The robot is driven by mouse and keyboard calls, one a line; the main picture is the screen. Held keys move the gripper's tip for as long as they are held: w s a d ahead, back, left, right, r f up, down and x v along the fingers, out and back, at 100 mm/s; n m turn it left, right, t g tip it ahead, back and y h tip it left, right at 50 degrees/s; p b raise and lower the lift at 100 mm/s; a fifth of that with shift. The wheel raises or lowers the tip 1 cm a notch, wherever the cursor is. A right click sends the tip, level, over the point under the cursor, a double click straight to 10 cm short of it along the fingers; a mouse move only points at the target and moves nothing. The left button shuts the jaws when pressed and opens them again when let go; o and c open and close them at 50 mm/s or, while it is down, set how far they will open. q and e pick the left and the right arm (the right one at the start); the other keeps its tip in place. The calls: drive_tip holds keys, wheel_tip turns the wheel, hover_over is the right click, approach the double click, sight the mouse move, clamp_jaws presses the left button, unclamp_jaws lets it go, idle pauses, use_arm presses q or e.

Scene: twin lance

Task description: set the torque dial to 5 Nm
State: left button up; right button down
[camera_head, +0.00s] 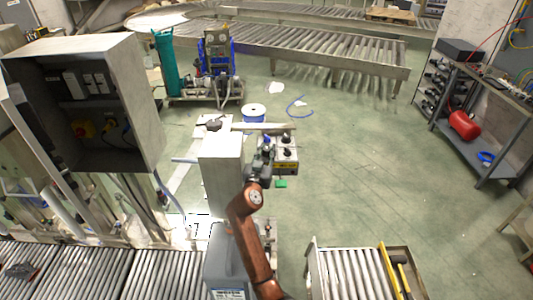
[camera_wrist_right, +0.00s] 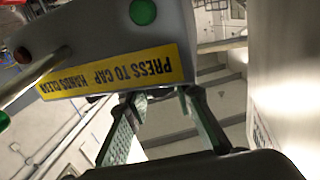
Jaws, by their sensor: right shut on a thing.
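A grey control box (camera_head: 286,155) with black knobs and a yellow label stands right of the pale column in the head view. In the right wrist view the control box (camera_wrist_right: 110,40) fills the top left. My right gripper (camera_head: 267,146) is at the box's left side. In the wrist view the right gripper (camera_wrist_right: 160,94) has its fingertips at the box's lower edge. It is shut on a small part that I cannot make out. I cannot single out the torque dial or read its setting. My left gripper is not in view.
A pale column (camera_head: 221,180) stands close left of my right gripper. An open electrical cabinet (camera_head: 85,100) is farther left. Roller conveyors (camera_head: 310,52) run along the back. A workbench (camera_head: 480,110) is at right. The green floor between box and bench is mostly clear.

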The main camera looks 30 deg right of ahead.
sight(267, 148)
drive_tip(key=shift+r, duration=0.2)
drive_tip(key=c, duration=2)
unclamp_jaws()
drive_tip(key=o, duration=0.4)
drive_tip(key=shift+f, duration=0.15)
wheel_tip(267, 148, up, 10)
drive_tip(key=shift+r, duration=0.1)
